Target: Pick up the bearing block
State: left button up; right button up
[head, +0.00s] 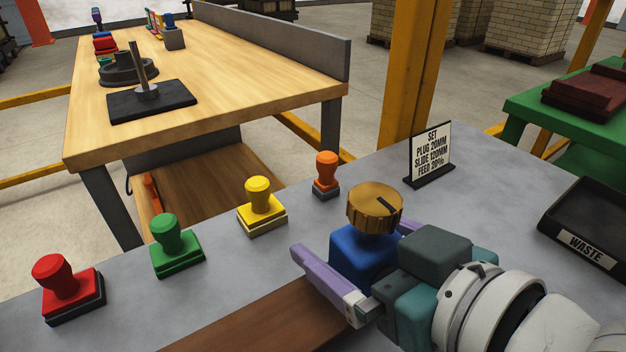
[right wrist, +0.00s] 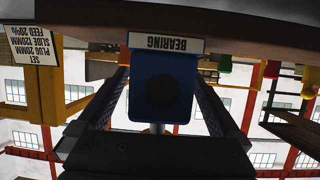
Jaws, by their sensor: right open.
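The bearing block is a blue block (head: 358,256) in the head view, by the front edge of the grey table. A brass knob with a dark slot (head: 374,206) shows just above it. In the right wrist view the blue block (right wrist: 163,70) has a dark round recess, beside an upside-down BEARING label (right wrist: 166,43). My right gripper (right wrist: 160,88) is open, with one purple-padded finger on each side of the block. Gaps show between block and fingers there. In the head view the far finger is mostly hidden. My left gripper is not in view.
Red (head: 67,290), green (head: 177,246), yellow (head: 262,206) and orange (head: 326,175) stamps stand left of the block. A settings sign (head: 430,153) stands behind, and a black WASTE tray (head: 588,222) is at right. A wooden bench (head: 220,75) is beyond.

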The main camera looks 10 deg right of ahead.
jog(key=shift+w+a+f, duration=0.1)
jog(key=shift+w+f, duration=0.05)
jog(key=shift+w, duration=0.25)
jog(key=shift+c, duration=0.2)
jog(key=c, duration=1.5)
jog(key=shift+c, duration=0.2)
